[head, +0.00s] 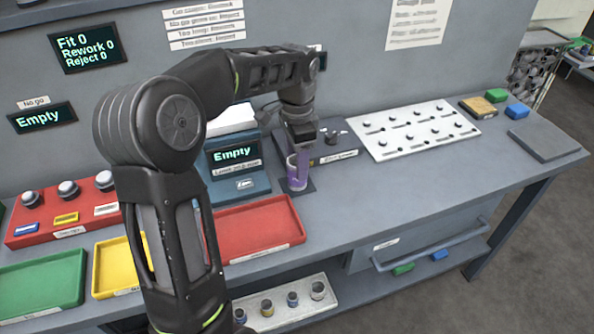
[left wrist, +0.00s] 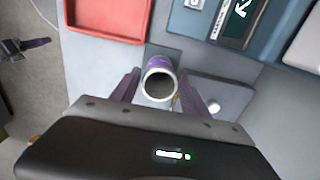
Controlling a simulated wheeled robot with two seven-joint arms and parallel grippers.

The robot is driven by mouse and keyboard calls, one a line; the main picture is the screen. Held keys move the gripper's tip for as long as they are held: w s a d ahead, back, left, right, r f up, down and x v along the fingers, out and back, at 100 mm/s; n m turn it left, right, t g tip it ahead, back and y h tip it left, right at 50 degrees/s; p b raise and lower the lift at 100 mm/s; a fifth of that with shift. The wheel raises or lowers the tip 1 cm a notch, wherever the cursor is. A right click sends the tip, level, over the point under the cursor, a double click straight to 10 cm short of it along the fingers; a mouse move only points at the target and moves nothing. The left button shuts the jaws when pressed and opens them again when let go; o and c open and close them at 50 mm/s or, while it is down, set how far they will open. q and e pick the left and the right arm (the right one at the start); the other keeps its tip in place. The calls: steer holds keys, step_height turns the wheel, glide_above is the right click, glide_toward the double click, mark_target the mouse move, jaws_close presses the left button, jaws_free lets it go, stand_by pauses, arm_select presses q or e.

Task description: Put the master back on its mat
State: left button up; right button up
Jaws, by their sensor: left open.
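The master is a hollow purple cylinder with a pale rim (left wrist: 158,83), standing upright on the bench in the left wrist view. In the head view it (head: 297,183) shows low between my fingers, at a small dark mat (head: 310,187). The mat also shows beside the master in the left wrist view (left wrist: 155,54); how well the master is centred on it is hidden. My left gripper (head: 298,163) is open, pointing down, with one finger on each side of the master. In the left wrist view my right gripper (left wrist: 38,43) is at the far left, away from the master.
A red tray (head: 258,229) and a blue gauge unit with an "Empty" display (head: 232,153) stand left of the mat. A grey fixture (head: 335,150) is close behind, and a white pegged board (head: 420,130) lies right. The front bench right of the mat is clear.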

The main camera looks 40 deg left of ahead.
arm_select(q)
step_height(320, 180, up, 8)
steer(key=p, duration=0.1)
steer(key=shift+f, duration=0.15)
stand_by(0.8)
